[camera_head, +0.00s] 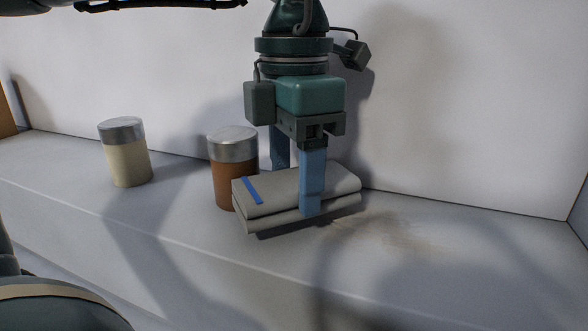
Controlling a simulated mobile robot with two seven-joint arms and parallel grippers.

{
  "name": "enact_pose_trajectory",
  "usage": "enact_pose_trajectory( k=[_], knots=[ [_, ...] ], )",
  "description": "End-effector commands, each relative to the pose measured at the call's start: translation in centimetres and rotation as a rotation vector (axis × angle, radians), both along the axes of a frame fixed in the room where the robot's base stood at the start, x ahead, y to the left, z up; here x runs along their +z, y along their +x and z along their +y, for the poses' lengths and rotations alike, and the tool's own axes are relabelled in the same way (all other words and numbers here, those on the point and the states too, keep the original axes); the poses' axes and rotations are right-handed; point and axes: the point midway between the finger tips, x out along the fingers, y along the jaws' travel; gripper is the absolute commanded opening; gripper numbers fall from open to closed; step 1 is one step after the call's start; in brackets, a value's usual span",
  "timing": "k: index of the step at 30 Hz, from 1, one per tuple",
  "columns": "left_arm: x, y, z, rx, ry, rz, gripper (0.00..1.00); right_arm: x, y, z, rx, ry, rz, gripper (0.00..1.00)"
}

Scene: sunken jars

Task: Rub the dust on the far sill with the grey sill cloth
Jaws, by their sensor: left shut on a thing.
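The grey sill cloth (280,192) is folded, with a short blue strip near its left end. My left gripper (296,190) points down from above and is shut on the cloth, one blue finger in front of it and one behind. The cloth is slightly tilted, at or just above the sill; a dark shadow lies under its front edge, and I cannot tell whether it touches. The dust (395,233) is a faint brown smudge on the far sill (480,250), just right of the cloth. My right gripper is not in view.
A brown jar with a silver lid (232,147) stands right behind the cloth's left end, very close. A cream jar with a silver lid (127,165) stands farther left. A white wall (460,110) closes the back. The sill right of the dust is clear.

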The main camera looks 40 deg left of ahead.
Motion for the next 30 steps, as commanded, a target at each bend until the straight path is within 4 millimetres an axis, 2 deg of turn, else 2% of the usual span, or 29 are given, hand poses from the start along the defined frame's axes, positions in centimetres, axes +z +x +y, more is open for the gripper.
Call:
enact_pose_trajectory(
  k=[30],
  knots=[
    [-1.9, 0.0, 0.0, 0.0, 0.001, -0.001, 0.4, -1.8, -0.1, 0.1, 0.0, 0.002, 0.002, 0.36]
  ],
)
